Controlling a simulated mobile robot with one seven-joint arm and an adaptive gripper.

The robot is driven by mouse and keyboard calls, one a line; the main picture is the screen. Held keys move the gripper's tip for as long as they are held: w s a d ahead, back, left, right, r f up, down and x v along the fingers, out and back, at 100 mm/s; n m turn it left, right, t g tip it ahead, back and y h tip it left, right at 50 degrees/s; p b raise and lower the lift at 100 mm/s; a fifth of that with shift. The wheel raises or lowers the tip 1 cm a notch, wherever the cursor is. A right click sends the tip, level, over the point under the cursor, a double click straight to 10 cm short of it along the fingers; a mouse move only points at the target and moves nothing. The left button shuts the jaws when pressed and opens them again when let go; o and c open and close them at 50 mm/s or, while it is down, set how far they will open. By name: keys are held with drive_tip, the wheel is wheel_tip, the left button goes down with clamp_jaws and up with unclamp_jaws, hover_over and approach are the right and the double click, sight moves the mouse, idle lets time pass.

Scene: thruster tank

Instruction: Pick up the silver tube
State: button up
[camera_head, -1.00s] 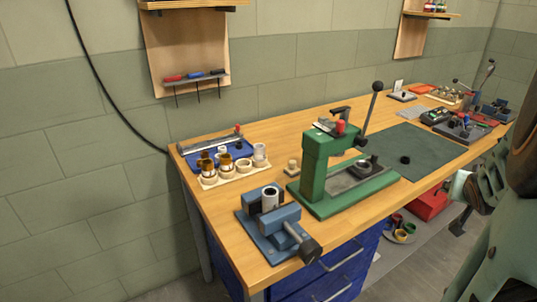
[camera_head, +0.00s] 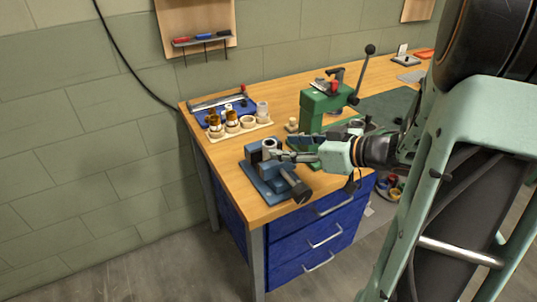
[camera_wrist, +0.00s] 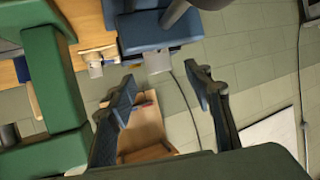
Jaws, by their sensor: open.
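The silver tube (camera_head: 269,146) stands upright in the blue vise (camera_head: 262,180) at the near left corner of the bench; its upper end shows. My gripper (camera_head: 279,156) is just right of the tube in the head view, its fingers pointing left toward it. Whether they touch the tube, I cannot tell. In the wrist view my gripper (camera_wrist: 161,78) is open, with nothing between its fingers. The blue vise (camera_wrist: 150,32) is at the top of that view, beyond the fingertips. A grey cylindrical piece beside it may be the tube or a vise part.
The green press (camera_head: 315,108) stands just behind and right of my gripper, and its green body fills the left of the wrist view. A cream holder (camera_head: 240,129) with several rings and cups sits behind the vise. Blue drawers (camera_head: 318,235) are below the bench.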

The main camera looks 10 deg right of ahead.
sight(267, 143)
drive_tip(key=x, duration=0.2)
drive_tip(key=b+x, duration=0.1)
drive_tip(key=x, duration=0.3)
drive_tip(key=shift+w+a+r, duration=0.15)
drive_tip(key=shift+w, duration=0.2)
drive_tip(key=shift+r, duration=0.1)
drive_tip(key=c, duration=1.3)
